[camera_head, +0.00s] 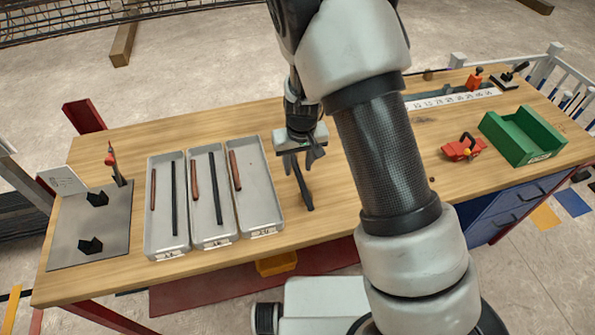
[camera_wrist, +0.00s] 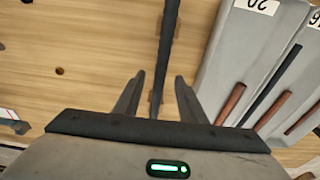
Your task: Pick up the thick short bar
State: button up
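The rust-brown short bar (camera_head: 235,170) in the right-hand grey tray (camera_head: 272,208) looks the thickest of the short ones; in the wrist view it lies (camera_wrist: 230,103) in the tray labelled 20. My gripper (camera_head: 302,158) is right of that tray, over the table, pointing down. It is open (camera_wrist: 157,98) and empty. A dark long bar (camera_wrist: 167,45) runs between its fingers with a gap on each side; in the head view its near end (camera_head: 307,200) shows below the gripper. Small brown pieces show beside this bar; I cannot tell whether it rests on them.
The middle tray (camera_head: 225,238) and left tray (camera_head: 152,235) each hold a rust-brown bar and a dark bar. A grey plate (camera_head: 68,228) with black fixtures is at the left. A red tool (camera_head: 462,150) and green bin (camera_head: 545,135) are at the right. Wood around my gripper is mostly clear.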

aim_at(300, 171)
jog(key=shift+w+f, duration=0.1)
jog(key=shift+f, duration=0.45)
grip_shut()
jog(key=shift+r, duration=0.1)
notch_tip(300, 171, up, 10)
jog(key=s+d+r+m+p, duration=0.1)
jog(key=s+d+r+p, duration=0.1)
jog(key=d, duration=0.5)
jog(key=s+d+r+m+p, duration=0.1)
jog(key=s+d+m+p, duration=0.1)
jog(key=s+d, duration=0.2)
jog(key=d, duration=0.3)
jog(key=shift+r, duration=0.35)
